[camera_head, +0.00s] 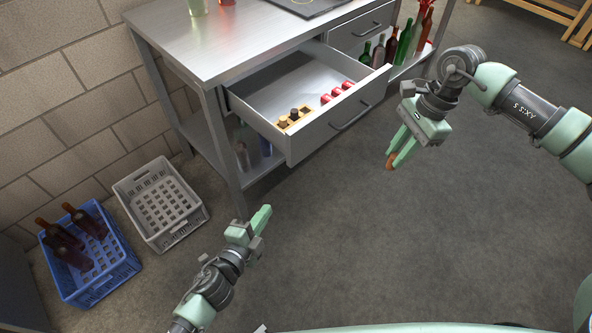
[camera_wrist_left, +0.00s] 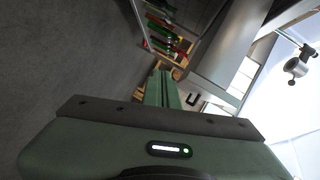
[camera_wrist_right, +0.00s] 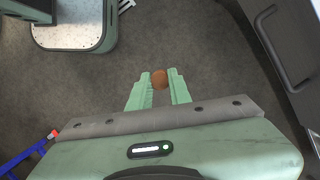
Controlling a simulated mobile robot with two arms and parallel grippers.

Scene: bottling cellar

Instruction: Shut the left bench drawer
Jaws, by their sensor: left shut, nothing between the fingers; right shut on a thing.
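The left bench drawer (camera_head: 322,132) stands pulled well out of the metal bench (camera_head: 215,50). Its front panel has a dark bar handle (camera_head: 350,117). Inside lie a wooden block (camera_head: 295,119) with dark-topped pieces in it and several red items (camera_head: 337,92); the rest of its floor is bare. My left gripper (camera_head: 264,212) is shut and empty, below and in front of the drawer, apart from it. My right gripper (camera_head: 391,163) is shut on a small brown roundish thing (camera_wrist_right: 160,79), to the right of the drawer and clear of it.
A second drawer (camera_head: 362,30) in the bench is shut. Several bottles (camera_head: 403,43) stand beyond it at the bench's right. A grey crate (camera_head: 160,205) and a blue crate (camera_head: 98,280) with dark bottles stand on the floor at left. The floor before the drawer is clear.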

